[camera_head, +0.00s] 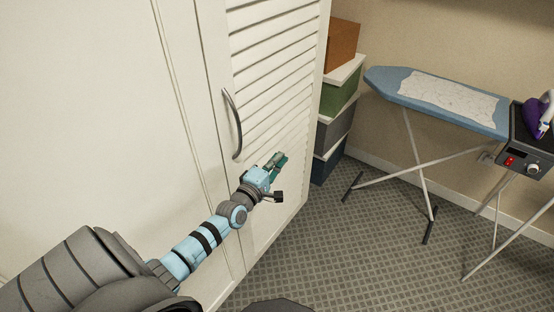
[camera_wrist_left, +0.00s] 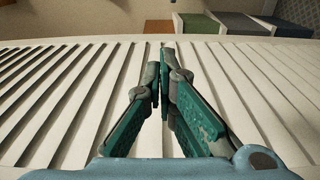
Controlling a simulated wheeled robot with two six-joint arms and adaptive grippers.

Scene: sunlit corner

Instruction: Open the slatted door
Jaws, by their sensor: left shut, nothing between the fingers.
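The white slatted door (camera_head: 270,70) stands in the middle of the head view and fills much of the left wrist view (camera_wrist_left: 65,85). Its curved metal handle (camera_head: 238,125) is on the left side of the door. The door's right edge is at the boxes; I cannot tell exactly how far it stands open. My left gripper (camera_head: 279,160) is shut and empty, in front of the slats, right of and below the handle. In the left wrist view its fingertips (camera_wrist_left: 166,50) meet near the door's far edge. The handle is not in the wrist view. My right gripper is not in view.
Stacked boxes, orange (camera_head: 342,45), green (camera_head: 338,97), grey (camera_head: 333,130) and dark blue (camera_head: 328,162), stand right of the door. An ironing board (camera_head: 440,98) with thin crossed legs and an iron (camera_head: 538,115) stands at the right. Carpet (camera_head: 350,240) is free in front.

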